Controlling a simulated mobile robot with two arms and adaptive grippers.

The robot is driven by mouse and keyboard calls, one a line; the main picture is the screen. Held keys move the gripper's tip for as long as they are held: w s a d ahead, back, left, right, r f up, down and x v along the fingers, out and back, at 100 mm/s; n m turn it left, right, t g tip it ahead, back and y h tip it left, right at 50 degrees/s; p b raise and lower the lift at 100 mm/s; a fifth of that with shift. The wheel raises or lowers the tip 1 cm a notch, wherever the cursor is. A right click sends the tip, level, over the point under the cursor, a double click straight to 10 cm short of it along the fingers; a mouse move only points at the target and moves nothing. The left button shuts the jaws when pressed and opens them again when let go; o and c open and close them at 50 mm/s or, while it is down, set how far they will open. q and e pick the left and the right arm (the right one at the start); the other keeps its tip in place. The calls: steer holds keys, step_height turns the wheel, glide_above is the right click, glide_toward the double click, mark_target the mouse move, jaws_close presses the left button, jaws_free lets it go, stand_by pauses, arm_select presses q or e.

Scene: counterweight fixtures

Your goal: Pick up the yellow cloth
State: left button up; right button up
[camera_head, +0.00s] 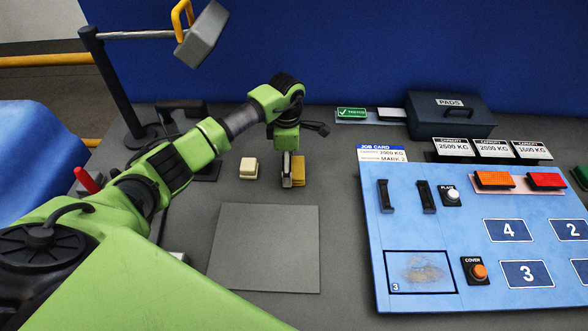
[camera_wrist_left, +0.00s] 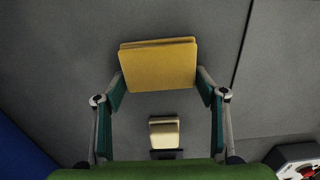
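The yellow cloth (camera_head: 299,172) is a small folded, flat-topped stack on the grey table. It is partly hidden behind my left gripper (camera_head: 289,168) in the head view. In the left wrist view the cloth (camera_wrist_left: 158,66) lies at the fingertips of my left gripper (camera_wrist_left: 161,84). The fingers are spread wide, one near each side of the cloth's closer end. I cannot tell whether they touch it. My right gripper is in neither view.
A cream block (camera_head: 249,168) stands left of the cloth, with a grey flat plate (camera_head: 265,247) in front. A blue panel (camera_head: 463,219) with buttons is on the right. A dark PADS case (camera_head: 450,118) stands at the back. A grey weight (camera_head: 202,35) with a yellow handle hangs at upper left.

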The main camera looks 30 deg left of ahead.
arm_select(q)
steer(key=c, duration=0.3)
steer(key=shift+r+b, duration=0.6)
steer(key=shift+b, duration=0.05)
steer(key=shift+w+r+b, duration=0.1)
steer(key=shift+r+b, duration=0.4)
steer(key=shift+r, duration=0.1)
steer(key=s+d+r, duration=0.1)
steer(key=r, duration=0.1)
steer(key=s+d+r+b, duration=0.1)
steer(key=s+d+r, duration=0.1)
steer(key=r, duration=0.1)
steer(key=shift+s+r+b, duration=0.1)
steer(key=shift+r+b, duration=0.25)
steer(key=shift+b, duration=0.05)
steer(key=s+d+r+b, duration=0.1)
steer(key=s+d+r, duration=0.4)
steer(key=s+d, duration=0.2)
steer(key=shift+b, duration=0.4)
steer(key=shift+a, duration=0.1)
